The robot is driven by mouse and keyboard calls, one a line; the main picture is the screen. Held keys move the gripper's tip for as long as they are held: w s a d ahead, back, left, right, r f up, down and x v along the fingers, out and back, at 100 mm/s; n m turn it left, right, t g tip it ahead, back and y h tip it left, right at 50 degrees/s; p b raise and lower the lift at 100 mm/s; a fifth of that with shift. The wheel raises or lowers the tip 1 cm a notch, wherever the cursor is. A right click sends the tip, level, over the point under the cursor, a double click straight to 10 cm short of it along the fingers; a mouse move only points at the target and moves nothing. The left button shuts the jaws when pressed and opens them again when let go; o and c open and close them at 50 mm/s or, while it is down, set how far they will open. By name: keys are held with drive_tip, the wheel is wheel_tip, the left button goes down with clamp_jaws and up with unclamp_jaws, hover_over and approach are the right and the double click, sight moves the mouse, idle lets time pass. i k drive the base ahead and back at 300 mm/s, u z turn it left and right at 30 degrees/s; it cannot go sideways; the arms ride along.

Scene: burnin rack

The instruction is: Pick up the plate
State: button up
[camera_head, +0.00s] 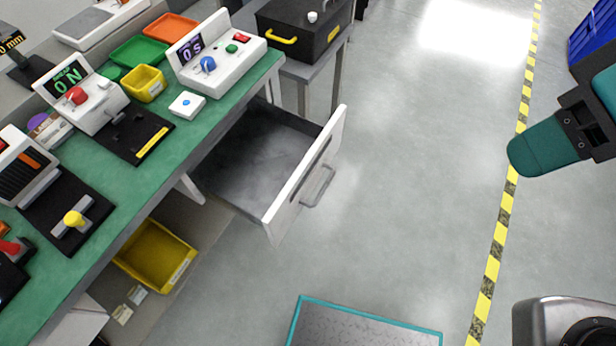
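No thing in view can be told for certain as the plate. A small flat white square piece with a blue spot (187,104) lies on the green bench top, in front of the white box with a blue knob. The open drawer (325,150) under the bench shows a bare grey floor, with its near left part behind the bench edge. My gripper (540,148), a teal rounded end on a black mount, shows in part at the right edge, over the floor and well apart from the bench. Its fingers cannot be told apart, and nothing is seen held in it.
The green bench (150,190) carries control boxes, a yellow bin (144,83), and green and orange trays. A black case (302,28) stands on a side table behind. A yellow bin (150,258) sits below. The floor between drawer and striped line (503,215) is clear.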

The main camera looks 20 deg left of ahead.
sight(187, 105)
drive_tip(key=u, duration=1.6)
drive_tip(key=i, duration=0.1)
drive_tip(key=z, duration=0.1)
drive_tip(key=k, duration=0.3)
drive_tip(key=u, duration=0.8)
drive_tip(key=i, duration=0.7)
drive_tip(key=u, duration=0.1)
